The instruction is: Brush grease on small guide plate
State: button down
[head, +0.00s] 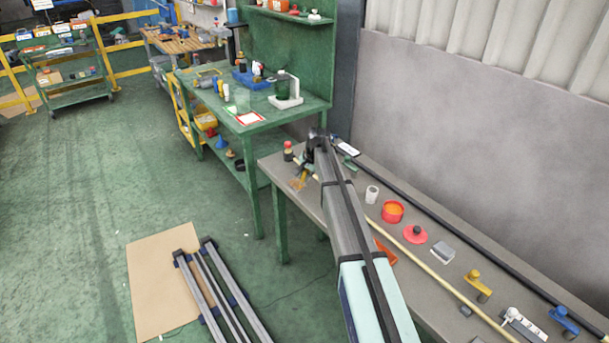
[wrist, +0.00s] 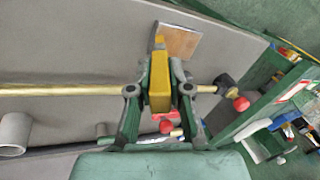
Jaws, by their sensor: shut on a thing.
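My gripper (wrist: 159,88) is shut on a yellow-handled brush (wrist: 159,92) in the wrist view. In the head view, my gripper is over the far left end of the grey table, with the yellow brush (head: 303,178) tilted down over the brownish plate (head: 296,184). An open red tub with orange contents (head: 393,211), possibly grease, stands further right.
A brass rod (head: 436,262) runs along the grey table (head: 450,236) and passes beneath my gripper. A green workbench (head: 262,128) lies beyond.

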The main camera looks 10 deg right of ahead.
jog(key=shift+s+d+r, duration=0.15)
jog(key=shift+s+r, duration=0.05)
jog(key=shift+s, duration=0.05)
jog(key=shift+w+r+p, duration=0.1)
jog(key=shift+r+p, duration=1.35)
jog(key=shift+r, duration=2.35)
jog(key=shift+f+b, duration=0.2)
jog(key=shift+b, duration=1.15)
jog(key=shift+f, duration=0.1)
